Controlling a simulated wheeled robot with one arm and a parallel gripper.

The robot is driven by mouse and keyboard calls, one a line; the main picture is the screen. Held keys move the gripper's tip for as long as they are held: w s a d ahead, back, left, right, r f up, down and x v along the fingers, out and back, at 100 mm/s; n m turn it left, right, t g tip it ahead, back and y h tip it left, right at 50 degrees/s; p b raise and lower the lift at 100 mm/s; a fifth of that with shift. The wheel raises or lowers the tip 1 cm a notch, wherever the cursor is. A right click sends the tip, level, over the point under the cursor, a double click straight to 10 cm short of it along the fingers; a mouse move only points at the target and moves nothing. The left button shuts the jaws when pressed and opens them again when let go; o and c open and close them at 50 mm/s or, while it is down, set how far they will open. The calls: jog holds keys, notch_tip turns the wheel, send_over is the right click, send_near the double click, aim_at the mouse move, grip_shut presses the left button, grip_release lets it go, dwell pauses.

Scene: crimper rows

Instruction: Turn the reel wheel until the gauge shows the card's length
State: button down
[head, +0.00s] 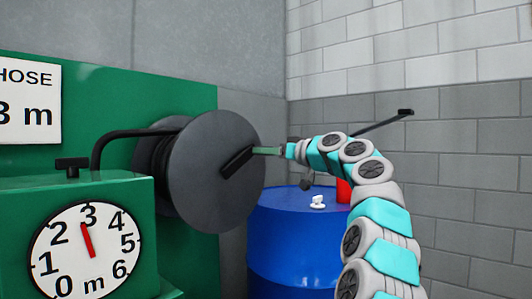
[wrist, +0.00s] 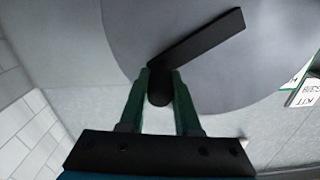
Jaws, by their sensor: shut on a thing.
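The reel wheel (head: 205,190) is a dark grey disc on a green stand, with a black crank bar (head: 237,160) on its face. In the wrist view the crank bar (wrist: 200,42) slants from upper right down to a round black handle (wrist: 160,92). My gripper (wrist: 161,75) is shut on this handle, one green finger on each side; in the head view it reaches the disc from the right. The gauge (head: 62,245) has a white dial from 0 to 6 m. Its red needle (head: 87,240) points slightly left of 3. The card (head: 30,100) reads "HOSE" and "3 m", cut off at left.
A blue drum (head: 290,235) stands right of the reel, with a small white object (head: 317,201) and a red object (head: 343,190) on top. A black hose (head: 125,134) runs from the reel to the green gauge box (head: 110,187). A block wall is behind.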

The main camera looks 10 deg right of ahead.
jog(key=f+m, duration=0.1)
jog(key=m, duration=0.1)
jog(key=d+f+m, duration=0.1)
jog(key=f, duration=0.1)
jog(key=w+f+m, duration=0.1)
jog(key=f+m, duration=0.1)
jog(key=shift+d+m, duration=0.15)
jog(key=shift+m, duration=0.15)
jog(key=c, duration=0.6)
grip_release()
jog(key=shift+s, duration=0.1)
jog(key=v, duration=0.7)
jog(key=shift+s+d+b, duration=0.25)
jog(key=shift+s+b, duration=0.05)
jog(key=shift+b, duration=0.15)
